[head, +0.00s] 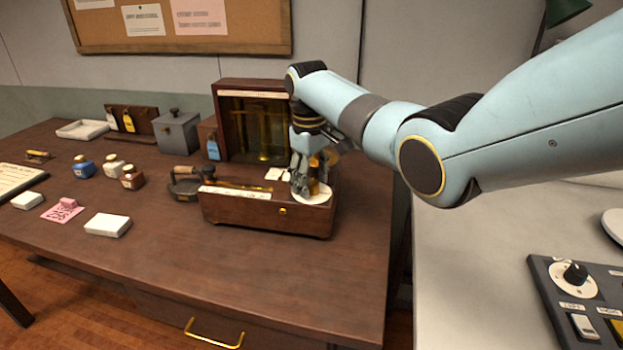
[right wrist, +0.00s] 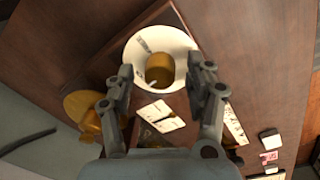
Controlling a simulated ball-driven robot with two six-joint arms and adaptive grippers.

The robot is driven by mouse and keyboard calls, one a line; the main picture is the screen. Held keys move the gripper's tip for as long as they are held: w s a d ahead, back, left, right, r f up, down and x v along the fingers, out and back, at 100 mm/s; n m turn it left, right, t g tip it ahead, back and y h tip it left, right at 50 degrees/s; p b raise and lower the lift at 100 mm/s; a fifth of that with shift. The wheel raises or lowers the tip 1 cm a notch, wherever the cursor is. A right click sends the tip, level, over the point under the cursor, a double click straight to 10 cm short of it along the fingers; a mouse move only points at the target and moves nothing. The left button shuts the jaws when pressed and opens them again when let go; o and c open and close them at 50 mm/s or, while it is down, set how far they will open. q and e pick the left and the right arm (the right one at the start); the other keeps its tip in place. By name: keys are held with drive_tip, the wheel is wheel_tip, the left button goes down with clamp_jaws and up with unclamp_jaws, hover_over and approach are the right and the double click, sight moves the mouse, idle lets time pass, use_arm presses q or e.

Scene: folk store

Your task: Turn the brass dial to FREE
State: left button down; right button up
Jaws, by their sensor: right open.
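The brass dial (right wrist: 159,71) is a round knob on a white plate (right wrist: 181,42), seen from above in the right wrist view. In the head view the plate (head: 313,198) lies on the right end of a low wooden box (head: 250,212), and the knob is partly hidden by my gripper. My right gripper (head: 308,178) points down over the dial. In the right wrist view its open fingers (right wrist: 163,82) stand on either side of the knob, with gaps visible. The plate's markings are too small to read. My left gripper is not in view.
A glass-fronted wooden case (head: 232,95) stands close behind the box. A dark round object with a wooden handle (head: 185,184) sits to its left. Jars (head: 84,167), white blocks (head: 108,225) and a grey box (head: 177,132) are farther left. The table front is clear.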

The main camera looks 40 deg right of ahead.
drive_tip(key=c, duration=0.5)
clamp_jaws()
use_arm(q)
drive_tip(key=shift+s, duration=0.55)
